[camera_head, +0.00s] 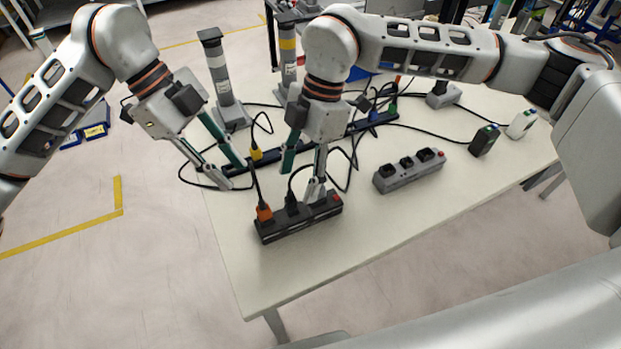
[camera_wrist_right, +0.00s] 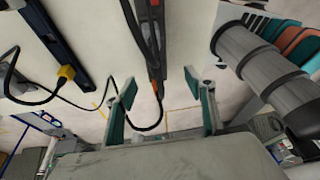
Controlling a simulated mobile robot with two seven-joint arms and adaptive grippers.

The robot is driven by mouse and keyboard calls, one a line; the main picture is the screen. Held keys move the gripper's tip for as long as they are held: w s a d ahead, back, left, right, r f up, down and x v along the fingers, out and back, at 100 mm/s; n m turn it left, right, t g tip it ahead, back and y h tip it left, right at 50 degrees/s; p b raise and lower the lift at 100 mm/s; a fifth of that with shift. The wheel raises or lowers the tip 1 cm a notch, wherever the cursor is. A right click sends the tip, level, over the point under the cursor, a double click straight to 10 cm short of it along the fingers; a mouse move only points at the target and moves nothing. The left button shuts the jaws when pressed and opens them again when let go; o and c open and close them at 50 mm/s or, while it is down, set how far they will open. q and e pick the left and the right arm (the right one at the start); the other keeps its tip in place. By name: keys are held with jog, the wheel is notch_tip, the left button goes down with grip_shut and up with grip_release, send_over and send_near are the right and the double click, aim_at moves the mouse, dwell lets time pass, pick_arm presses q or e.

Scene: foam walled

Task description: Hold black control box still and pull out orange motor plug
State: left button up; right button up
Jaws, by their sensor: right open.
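The black control box (camera_head: 285,227) lies near the front left edge of the table, with a red button at its right end. The orange motor plug (camera_head: 264,212) stands upright in its left end, with a black cable rising from it. A black plug (camera_head: 291,205) is beside it. My right gripper (camera_head: 302,184) is open above the box, one finger down near its right half; contact is unclear. In the right wrist view its fingers (camera_wrist_right: 164,107) are apart. My left gripper (camera_head: 233,175) is open and empty, behind and left of the orange plug.
A long dark strip with a yellow plug (camera_head: 256,154) lies behind. A grey socket block (camera_head: 410,171) sits to the right. Grey posts (camera_head: 222,75) stand at the back left. Loose black cables cross the table. The front right of the table (camera_head: 345,240) is clear.

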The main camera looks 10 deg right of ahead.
aim_at(300, 214)
jog(key=shift+s+d+f+m+t+h, duration=0.25)
jog(key=shift+d+f+h, duration=0.1)
jog(key=shift+f+h, duration=0.2)
jog(key=shift+s+d+f+m+t+h, duration=0.2)
jog(key=shift+d+f+t+h, duration=0.1)
jog(key=shift+f+h, duration=0.2)
jog(key=shift+w+d+f+t+h, duration=0.25)
jog(key=shift+w+d+t+h, duration=0.1)
jog(key=shift+d+h, duration=0.1)
jog(key=shift+f+m, duration=0.2)
jog(key=shift+m, duration=0.05)
jog(key=shift+f, duration=3.75)
